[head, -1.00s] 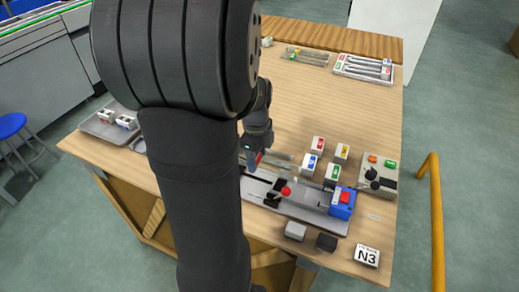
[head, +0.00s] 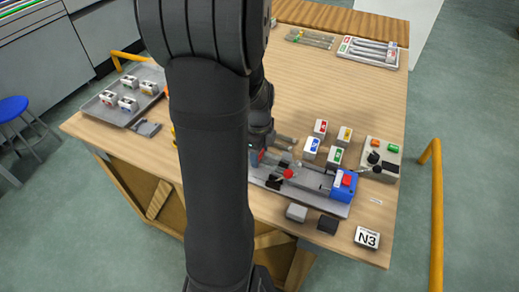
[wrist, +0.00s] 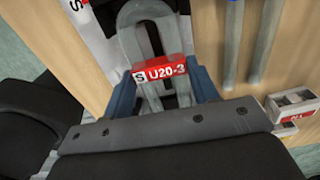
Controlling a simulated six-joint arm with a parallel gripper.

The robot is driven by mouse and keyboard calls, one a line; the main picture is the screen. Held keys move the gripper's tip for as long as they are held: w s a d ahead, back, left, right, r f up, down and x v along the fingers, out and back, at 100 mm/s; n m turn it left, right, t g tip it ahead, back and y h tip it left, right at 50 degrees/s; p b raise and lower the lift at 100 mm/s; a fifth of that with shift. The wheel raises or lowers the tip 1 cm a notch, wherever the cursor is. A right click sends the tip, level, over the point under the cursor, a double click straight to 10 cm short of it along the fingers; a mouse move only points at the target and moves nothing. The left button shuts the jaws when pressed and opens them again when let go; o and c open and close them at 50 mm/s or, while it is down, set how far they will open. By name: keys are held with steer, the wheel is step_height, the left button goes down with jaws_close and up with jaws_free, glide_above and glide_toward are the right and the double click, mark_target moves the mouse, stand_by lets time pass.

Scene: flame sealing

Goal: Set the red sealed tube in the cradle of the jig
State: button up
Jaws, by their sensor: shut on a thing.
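The red sealed tube is a grey U-shaped tube (wrist: 131,38) with a red label reading S U20-3 (wrist: 166,72) in the wrist view. My gripper (wrist: 164,88) is shut on it, with a blue finger on each side. In the head view my gripper (head: 259,146) is at the left part of the jig (head: 318,205), mostly behind my arm. The jig is a long grey base with a red knob and a blue block (head: 344,187) at its right. The cradle is hidden or too small to make out, so I cannot tell whether the tube touches it.
Several small colour-marked blocks (head: 311,147) stand behind the jig, and a control box (head: 380,158) at its right. A rack of tubes (head: 368,52) is at the back. The table's middle is clear.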

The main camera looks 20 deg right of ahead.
stand_by(0.4)
steer(key=o, duration=1.1)
step_height(320, 180, up, 17)
steer(key=shift+w+a+r, duration=0.1)
steer(key=shift+a+r, duration=0.05)
steer(key=shift+r, duration=0.05)
step_height(320, 180, down, 18)
steer(key=shift+r, duration=0.7)
